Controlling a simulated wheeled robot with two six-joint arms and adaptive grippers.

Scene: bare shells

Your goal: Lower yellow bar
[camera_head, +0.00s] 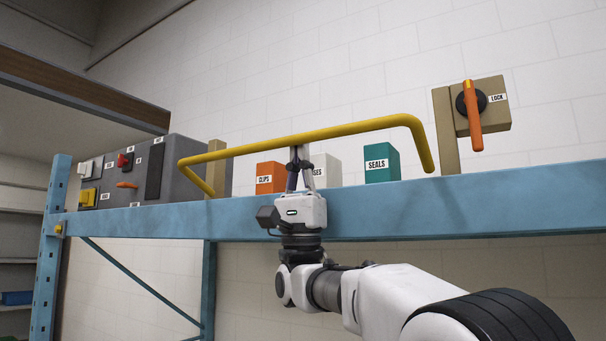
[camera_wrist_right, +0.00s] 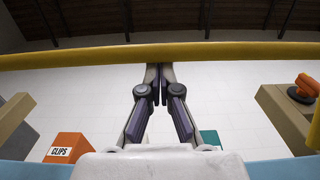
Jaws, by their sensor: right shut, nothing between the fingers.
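The yellow bar (camera_head: 310,135) is a long handle with bent ends, raised above the blue beam in the head view. It crosses the whole upper part of the right wrist view (camera_wrist_right: 220,53). My right gripper (camera_head: 298,151) points upward under the middle of the bar. Its fingers are shut with nothing between them. In the right wrist view the closed fingertips (camera_wrist_right: 159,68) meet the bar's lower edge, and their very ends are hard to make out. I cannot tell whether they press on the bar. My left gripper is not in view.
A blue beam (camera_head: 480,206) runs behind my right gripper. Boxes stand along it: orange CLIPS (camera_head: 270,178), a white one (camera_head: 327,170) partly hidden, teal SEALS (camera_head: 381,163). A LOCK box (camera_head: 494,100) with an orange handle is at right, a grey control panel (camera_head: 178,165) at left.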

